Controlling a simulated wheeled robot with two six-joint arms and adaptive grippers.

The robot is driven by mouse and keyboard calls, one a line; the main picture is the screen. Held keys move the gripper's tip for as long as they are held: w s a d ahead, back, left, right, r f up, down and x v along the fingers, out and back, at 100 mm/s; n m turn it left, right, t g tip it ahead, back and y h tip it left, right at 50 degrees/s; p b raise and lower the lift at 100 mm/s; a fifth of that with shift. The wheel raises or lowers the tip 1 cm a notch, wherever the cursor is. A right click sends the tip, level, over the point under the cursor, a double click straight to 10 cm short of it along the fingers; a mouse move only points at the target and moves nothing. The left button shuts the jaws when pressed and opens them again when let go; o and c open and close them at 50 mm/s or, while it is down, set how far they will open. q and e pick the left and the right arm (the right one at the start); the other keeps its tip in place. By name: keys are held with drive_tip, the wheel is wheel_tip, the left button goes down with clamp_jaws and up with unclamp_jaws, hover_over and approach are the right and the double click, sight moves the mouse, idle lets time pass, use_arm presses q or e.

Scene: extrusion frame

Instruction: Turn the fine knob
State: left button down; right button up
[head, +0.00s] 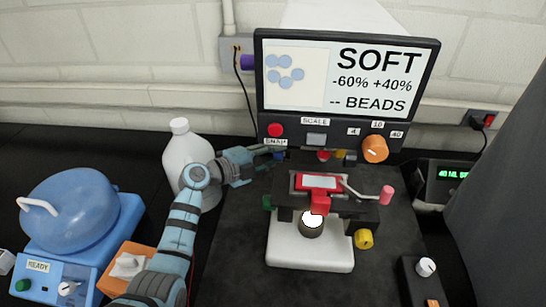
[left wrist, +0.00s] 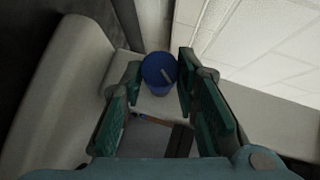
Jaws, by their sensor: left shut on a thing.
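A blue knob (left wrist: 158,72) with a pale pointer mark shows in the left wrist view between the two green-padded fingers of my left gripper (head: 270,153). The left gripper is shut on this knob. In the head view the gripper reaches in from the left, just under the screen and behind the microscope-like device (head: 310,255); the fingers mostly hide the knob there. No label on the knob can be read, so I cannot tell by name whether it is the fine knob. My right gripper is not in view.
The screen (head: 385,80) reads "SOFT", "-60% +40%" and "-- BEADS". An orange knob (head: 375,149) and a red button (head: 275,130) are below it. A white bottle (head: 188,150) stands close to my left forearm. A blue machine (head: 75,220) is at left.

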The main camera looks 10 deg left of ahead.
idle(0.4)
use_arm(q)
drive_tip(key=c, duration=1.2)
unclamp_jaws()
drive_tip(key=shift+c, duration=0.2)
